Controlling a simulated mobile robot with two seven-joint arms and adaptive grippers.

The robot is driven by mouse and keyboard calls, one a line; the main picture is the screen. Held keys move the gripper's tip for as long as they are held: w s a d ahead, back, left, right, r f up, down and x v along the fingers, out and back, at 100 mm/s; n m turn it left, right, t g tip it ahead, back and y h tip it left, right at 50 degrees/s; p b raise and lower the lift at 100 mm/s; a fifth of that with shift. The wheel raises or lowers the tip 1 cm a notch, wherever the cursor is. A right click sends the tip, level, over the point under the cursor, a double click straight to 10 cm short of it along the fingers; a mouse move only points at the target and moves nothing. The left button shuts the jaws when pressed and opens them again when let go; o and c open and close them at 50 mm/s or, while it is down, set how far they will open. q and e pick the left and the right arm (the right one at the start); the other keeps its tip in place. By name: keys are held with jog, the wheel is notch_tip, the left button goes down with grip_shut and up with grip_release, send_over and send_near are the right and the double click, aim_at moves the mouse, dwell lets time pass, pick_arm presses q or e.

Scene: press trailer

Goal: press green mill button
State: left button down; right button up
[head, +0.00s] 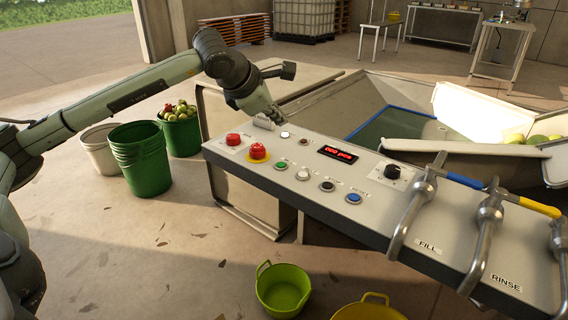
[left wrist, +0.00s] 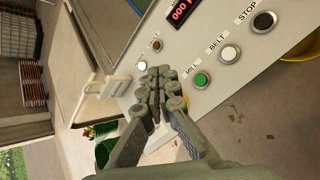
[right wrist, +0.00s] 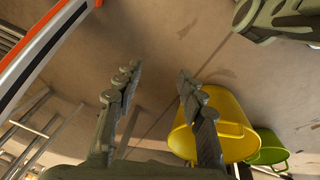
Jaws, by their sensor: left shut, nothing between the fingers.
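The green MILL button (head: 282,165) sits on the sloping white control panel (head: 330,196), in a row with white, black and blue buttons. In the left wrist view the green button (left wrist: 201,79) shows beside its MILL label, just right of my fingers. My left gripper (head: 272,116) is shut and empty over the panel's far left edge, farther back than the green button. In the left wrist view its closed fingertips (left wrist: 158,76) cover part of the panel. Contact with the panel cannot be told. My right gripper (right wrist: 160,74) is open and empty in the right wrist view.
Red buttons (head: 258,151) stand left of the MILL button. A red display (head: 339,153) and a black knob (head: 392,172) lie to the right, then metal pipes with FILL and RINSE labels. Green buckets (head: 140,160) and a yellow tub (right wrist: 230,125) stand on the floor.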

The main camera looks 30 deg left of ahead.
jog(key=shift+a, duration=0.2)
pick_arm(q)
jog(key=shift+f, duration=0.1)
jog(key=b, duration=0.3)
send_over(279, 166)
notch_tip(279, 166, down, 6)
jog(key=shift+f, duration=0.1)
notch_tip(279, 166, down, 2)
jog(key=shift+w+f+b, duration=0.1)
jog(key=shift+b, duration=1.15)
jog(key=shift+f, duration=0.15)
pick_arm(e)
notch_tip(279, 166, up, 14)
jog(key=w+t, duration=0.1)
jog(key=shift+w+d+r+h, duration=0.15)
jog(key=shift+w+d+h, duration=0.05)
jog(key=shift+d+h, duration=0.1)
pick_arm(q)
jog(key=shift+f+b, duration=0.4)
jog(key=shift+b, duration=0.45)
pick_arm(e)
jog(key=shift+f, duration=0.75)
